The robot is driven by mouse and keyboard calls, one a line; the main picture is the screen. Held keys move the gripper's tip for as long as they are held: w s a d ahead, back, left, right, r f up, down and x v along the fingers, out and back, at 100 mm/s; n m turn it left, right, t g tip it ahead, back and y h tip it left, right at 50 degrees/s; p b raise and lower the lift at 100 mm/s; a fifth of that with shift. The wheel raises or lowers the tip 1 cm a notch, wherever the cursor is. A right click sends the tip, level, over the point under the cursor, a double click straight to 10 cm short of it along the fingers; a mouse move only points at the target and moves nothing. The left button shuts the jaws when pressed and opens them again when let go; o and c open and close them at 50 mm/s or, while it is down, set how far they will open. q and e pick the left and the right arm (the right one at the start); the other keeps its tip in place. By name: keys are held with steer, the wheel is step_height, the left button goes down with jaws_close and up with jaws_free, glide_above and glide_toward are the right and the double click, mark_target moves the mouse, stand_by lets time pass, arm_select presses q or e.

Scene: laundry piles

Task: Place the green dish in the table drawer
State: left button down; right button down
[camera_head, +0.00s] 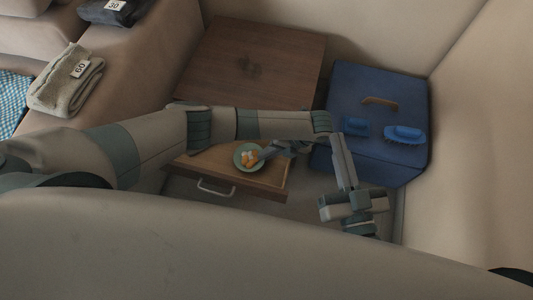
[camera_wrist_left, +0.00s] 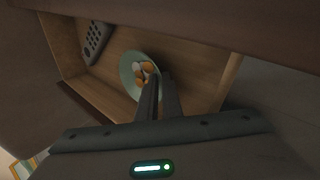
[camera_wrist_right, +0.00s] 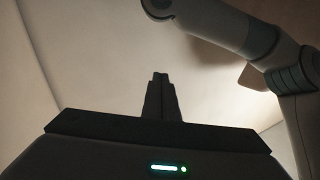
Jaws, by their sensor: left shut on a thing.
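The green dish (camera_head: 247,157) holds orange and white pieces and is within the open table drawer (camera_head: 272,180). In the left wrist view the dish (camera_wrist_left: 126,72) looks roughly level between the wooden drawer walls (camera_wrist_left: 232,75); I cannot tell whether it touches the drawer floor. My left gripper (camera_head: 263,154) is shut on the dish's rim at its right side. Its fingers (camera_wrist_left: 158,80) cover part of the rim in the left wrist view. My right gripper (camera_wrist_right: 160,76) is shut and empty, away from the dish, to the right of the drawer in the head view.
The brown tabletop (camera_head: 250,65) is above the drawer. Folded cloth (camera_head: 68,85) lies on the left seat.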

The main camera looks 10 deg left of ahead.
steer(key=shift+r, duration=0.1)
arm_select(q)
steer(key=c, duration=2.2)
jaws_free()
steer(key=shift+f, duration=0.1)
arm_select(e)
steer(key=shift+r, duration=0.15)
